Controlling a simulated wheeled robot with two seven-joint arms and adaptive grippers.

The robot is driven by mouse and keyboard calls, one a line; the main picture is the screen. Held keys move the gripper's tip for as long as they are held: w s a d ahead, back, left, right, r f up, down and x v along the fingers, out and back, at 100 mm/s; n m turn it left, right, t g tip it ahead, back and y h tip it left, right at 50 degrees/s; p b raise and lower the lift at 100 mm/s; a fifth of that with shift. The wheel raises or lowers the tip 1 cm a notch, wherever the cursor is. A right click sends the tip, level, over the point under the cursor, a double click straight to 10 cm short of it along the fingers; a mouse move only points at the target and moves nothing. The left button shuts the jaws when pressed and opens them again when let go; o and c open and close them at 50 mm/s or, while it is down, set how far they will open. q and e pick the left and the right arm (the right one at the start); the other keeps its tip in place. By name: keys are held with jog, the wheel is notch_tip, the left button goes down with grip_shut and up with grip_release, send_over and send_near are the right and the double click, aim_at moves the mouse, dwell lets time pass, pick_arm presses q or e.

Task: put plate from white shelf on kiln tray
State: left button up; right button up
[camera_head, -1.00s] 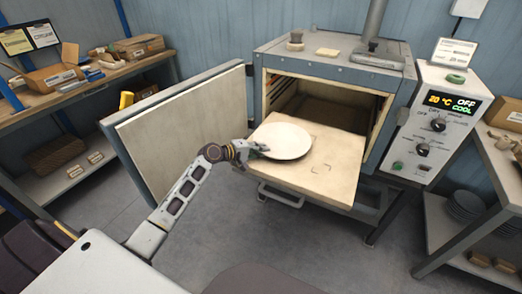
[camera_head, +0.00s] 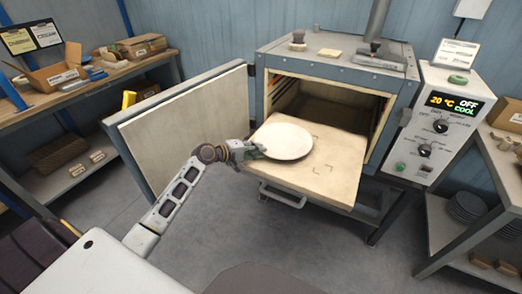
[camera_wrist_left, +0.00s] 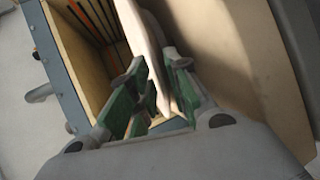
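The white round plate (camera_head: 283,141) lies flat over the back left part of the beige kiln tray (camera_head: 318,178), which is pulled out of the kiln opening. My left gripper (camera_head: 256,150) is at the plate's left rim. In the left wrist view the plate (camera_wrist_left: 153,45) shows edge-on between the two green-padded fingers (camera_wrist_left: 158,85). The fingers stand apart, with a gap beside the plate. The tray (camera_wrist_left: 225,60) is close beyond the right finger. Whether the plate's underside fully touches the tray is hard to tell. My right gripper is not in view.
The kiln door (camera_head: 185,130) stands open to the left, close to my left arm. A control panel (camera_head: 438,125) is right of the opening.

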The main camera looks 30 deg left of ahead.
pick_arm(q)
jog(key=v, duration=0.9)
